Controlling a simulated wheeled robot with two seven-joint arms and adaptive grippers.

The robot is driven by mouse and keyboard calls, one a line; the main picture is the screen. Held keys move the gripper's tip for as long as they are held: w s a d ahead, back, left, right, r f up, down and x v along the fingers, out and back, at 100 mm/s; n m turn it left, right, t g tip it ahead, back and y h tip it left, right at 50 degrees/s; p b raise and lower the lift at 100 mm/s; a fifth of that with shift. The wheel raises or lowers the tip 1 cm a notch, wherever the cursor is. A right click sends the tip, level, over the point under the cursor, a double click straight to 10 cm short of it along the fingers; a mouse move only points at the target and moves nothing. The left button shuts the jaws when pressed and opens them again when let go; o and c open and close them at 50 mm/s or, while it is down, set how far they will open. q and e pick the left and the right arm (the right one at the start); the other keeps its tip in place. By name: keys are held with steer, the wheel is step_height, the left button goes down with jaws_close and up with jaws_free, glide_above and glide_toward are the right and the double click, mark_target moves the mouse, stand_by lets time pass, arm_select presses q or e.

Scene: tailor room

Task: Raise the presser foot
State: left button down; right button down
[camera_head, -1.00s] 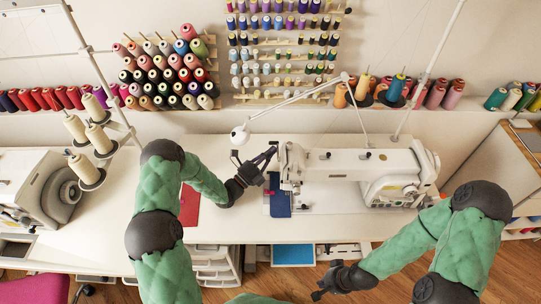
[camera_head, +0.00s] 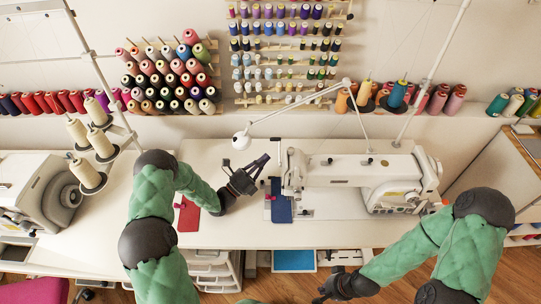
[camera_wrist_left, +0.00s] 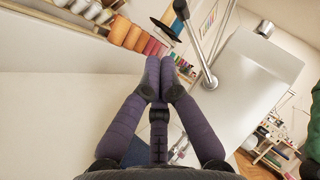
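The white sewing machine (camera_head: 345,170) stands on the table right of centre. Its needle head (camera_head: 292,170) is at its left end, above a blue cloth (camera_head: 281,202). The presser foot and its lever are too small to make out. My left gripper (camera_head: 264,161) is left of the needle head, apart from it, above the table. In the left wrist view its purple fingers (camera_wrist_left: 160,75) meet at the tips with nothing between them. The machine's white body (camera_wrist_left: 250,80) is right of them there. My right gripper (camera_head: 323,290) is low, before the table's front edge; its fingers are unclear.
A red cloth (camera_head: 188,215) lies left of my left gripper. A lamp arm (camera_head: 290,108) reaches over the back of the machine. A thread stand (camera_head: 100,130) and a second machine (camera_head: 40,190) are at the left. Spools line the wall.

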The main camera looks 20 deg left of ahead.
arm_select(q)
steer(key=s+a, duration=0.5)
steer(key=s, duration=0.2)
steer(key=shift+s+a, duration=0.15)
steer(key=shift+s, duration=0.15)
stand_by(0.3)
